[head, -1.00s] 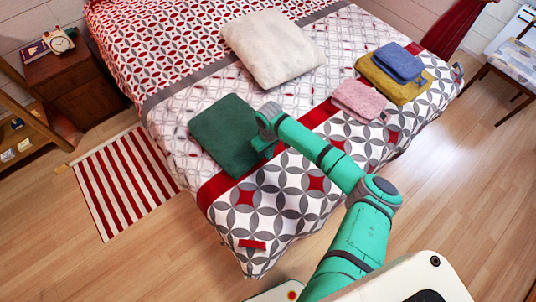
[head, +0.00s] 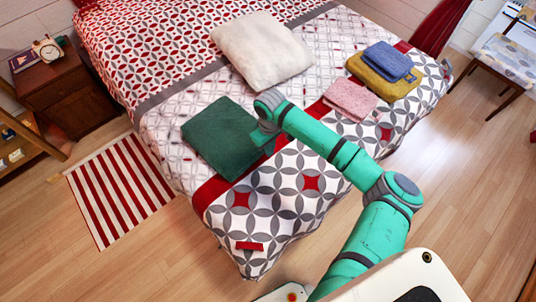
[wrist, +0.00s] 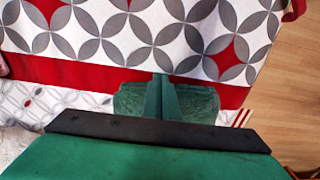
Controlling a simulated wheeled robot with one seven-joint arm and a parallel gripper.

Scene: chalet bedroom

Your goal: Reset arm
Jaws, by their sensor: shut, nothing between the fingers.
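My green arm reaches over the bed (head: 290,205) from the lower right in the head view. Its end is beside the right edge of a dark green folded cloth (head: 222,138), and my arm hides part of that edge. In the wrist view my gripper (wrist: 163,78) is shut and empty, with its two fingers together, pointing over the red band and the circle-patterned bedspread (wrist: 140,32). Dark green cloth (wrist: 135,101) shows on both sides of the fingers. I cannot tell whether the fingers touch it.
A white pillow (head: 262,52), a pink cloth (head: 350,99) and a blue cloth (head: 388,61) on a yellow one (head: 383,84) lie on the bed. A nightstand (head: 66,88) and striped rug (head: 118,190) are left, a chair (head: 505,55) right. The wooden floor (head: 465,190) at right is clear.

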